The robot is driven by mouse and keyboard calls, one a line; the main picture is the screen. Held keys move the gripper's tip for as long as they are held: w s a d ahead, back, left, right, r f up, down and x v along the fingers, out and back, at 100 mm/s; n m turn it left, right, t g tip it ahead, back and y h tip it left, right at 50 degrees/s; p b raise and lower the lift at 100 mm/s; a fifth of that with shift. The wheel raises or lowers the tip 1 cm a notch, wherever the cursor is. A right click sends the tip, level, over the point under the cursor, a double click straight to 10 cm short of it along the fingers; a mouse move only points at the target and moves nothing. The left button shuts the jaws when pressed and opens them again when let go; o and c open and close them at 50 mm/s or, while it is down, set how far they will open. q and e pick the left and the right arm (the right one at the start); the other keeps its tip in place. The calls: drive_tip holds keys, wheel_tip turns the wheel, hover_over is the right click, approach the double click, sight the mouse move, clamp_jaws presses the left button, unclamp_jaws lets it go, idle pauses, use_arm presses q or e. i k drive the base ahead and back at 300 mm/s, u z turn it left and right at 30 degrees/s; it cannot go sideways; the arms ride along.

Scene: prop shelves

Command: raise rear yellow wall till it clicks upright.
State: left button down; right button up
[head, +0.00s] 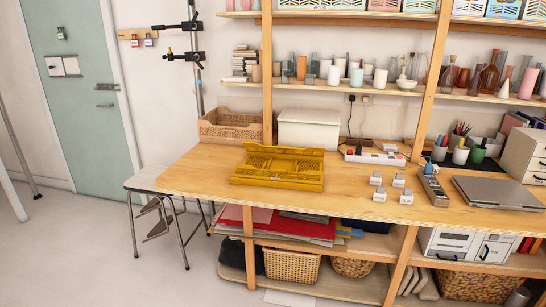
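A yellow collapsible crate (277,183) sits on the wooden table, left of its middle. Its outer sides stand low, and slatted yellow panels lie folded down inside. The rear yellow wall (284,152) seems to lie low along the back edge; at this size I cannot separate it clearly from the other folded panels. Neither of my grippers shows in the head view, and nothing touches the crate.
The wooden table (215,177) is clear around the crate. A white box (308,129) and a tan basket (230,126) stand behind.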

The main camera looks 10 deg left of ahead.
sight(251, 146)
drive_tip(key=z, duration=0.9)
drive_tip(key=i, duration=1.4)
drive_tip(key=u, duration=0.35)
